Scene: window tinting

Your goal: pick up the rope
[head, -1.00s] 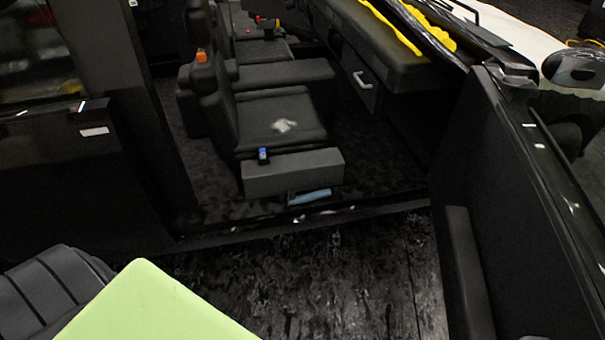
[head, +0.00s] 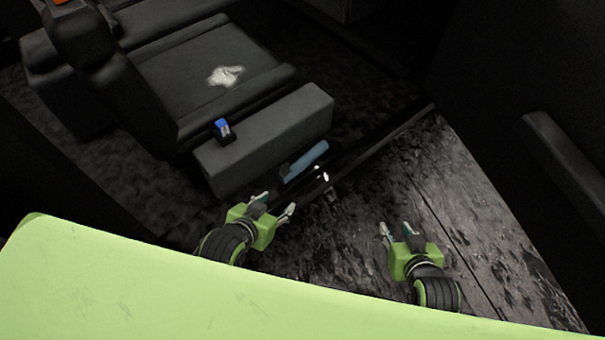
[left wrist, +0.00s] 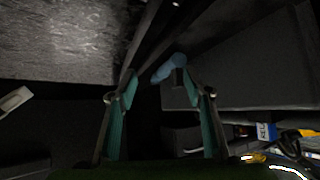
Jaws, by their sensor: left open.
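I cannot make out a clear rope in any view. A light-blue elongated object (head: 304,162) with a dark end lies on the dark floor by the door sill, below the seat's front. It also shows in the left wrist view (left wrist: 168,69), just beyond the fingertips. My left gripper (head: 273,205) is open and empty, close to this object on its near side, apparently apart from it. In the left wrist view its two fingers (left wrist: 160,82) stand wide. My right gripper (head: 396,229) is open and empty above the wet-looking ground on the right.
A dark car seat (head: 205,60) holds a crumpled white thing (head: 225,76). A small blue-and-black item (head: 224,131) sits on the grey block (head: 275,135) at the seat's front. The dark door panel (head: 540,110) closes the right side. The ground between door and sill is clear.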

